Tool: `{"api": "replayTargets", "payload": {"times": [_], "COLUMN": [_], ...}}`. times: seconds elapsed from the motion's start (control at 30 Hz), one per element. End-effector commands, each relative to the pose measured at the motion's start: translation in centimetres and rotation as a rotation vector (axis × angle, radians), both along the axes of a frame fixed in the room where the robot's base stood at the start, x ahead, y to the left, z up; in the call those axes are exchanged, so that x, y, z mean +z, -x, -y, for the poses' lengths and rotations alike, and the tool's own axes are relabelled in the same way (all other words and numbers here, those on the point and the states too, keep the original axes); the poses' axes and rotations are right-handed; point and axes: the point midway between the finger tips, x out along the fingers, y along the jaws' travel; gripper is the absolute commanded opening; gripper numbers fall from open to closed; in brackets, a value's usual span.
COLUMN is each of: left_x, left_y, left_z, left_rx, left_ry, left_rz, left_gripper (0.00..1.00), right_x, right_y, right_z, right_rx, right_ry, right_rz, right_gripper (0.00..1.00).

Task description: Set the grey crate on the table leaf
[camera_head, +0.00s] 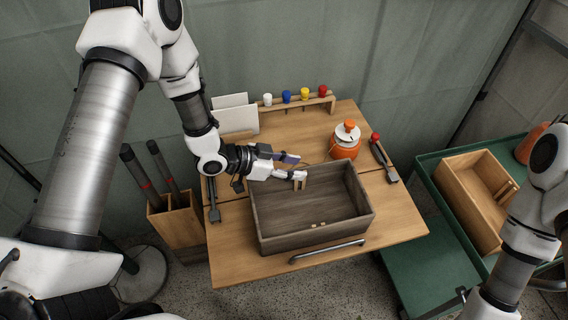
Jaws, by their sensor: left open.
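The grey crate (314,236) is a wooden open box. It rests on the front part of the wooden table, the leaf (402,222), which has a metal handle along its front edge. A few small pale pieces show at the crate's inner front. My left gripper (296,168) is open at the crate's back left rim, with one finger reaching over the inside; I cannot tell whether it touches the wall. My right arm enters at the right edge; its gripper is out of the frame.
An orange jar (346,143) stands behind the crate. A rack (320,104) with several coloured knobs and white cards (235,115) stand at the back. A green cart (434,166) holds a wooden box (462,190) at right. A wooden bin (176,222) stands left.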

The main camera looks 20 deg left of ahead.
Motion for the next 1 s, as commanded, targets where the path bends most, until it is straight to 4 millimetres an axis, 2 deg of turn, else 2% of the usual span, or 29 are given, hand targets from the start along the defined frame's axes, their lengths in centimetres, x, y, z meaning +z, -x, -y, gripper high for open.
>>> {"api": "replayTargets", "payload": {"times": [0.17, 0.3, 0.53, 0.7, 1.0], "left_x": [1.4, 3.2, 5.5, 5.9, 5.8], "left_y": [1.2, 2.9, 5.2, 5.9, 6.0], "left_z": [-2.0, -4.5, -7.7, -8.6, -8.7], "left_rx": [0.007, 0.008, 0.005, 0.001, 0.000], "left_ry": [0.004, 0.008, 0.004, 0.002, -0.001], "left_rz": [0.000, 0.003, 0.002, 0.001, 0.001], "left_gripper": [0.41, 0.41, 0.41, 0.41, 0.41], "right_x": [0.0, 0.1, 1.1, 1.3, 1.2], "right_y": [0.0, 0.0, 0.0, 0.0, 0.0], "right_z": [0.0, 0.0, 0.0, 0.0, 0.0], "right_rx": [0.000, 0.000, 0.000, 0.000, 0.000], "right_ry": [0.000, 0.000, 0.000, 0.000, 0.000], "right_rz": [0.000, 0.000, 0.000, 0.000, 0.000], "right_gripper": [0.00, 0.00, 0.00, 0.00, 0.00]}}
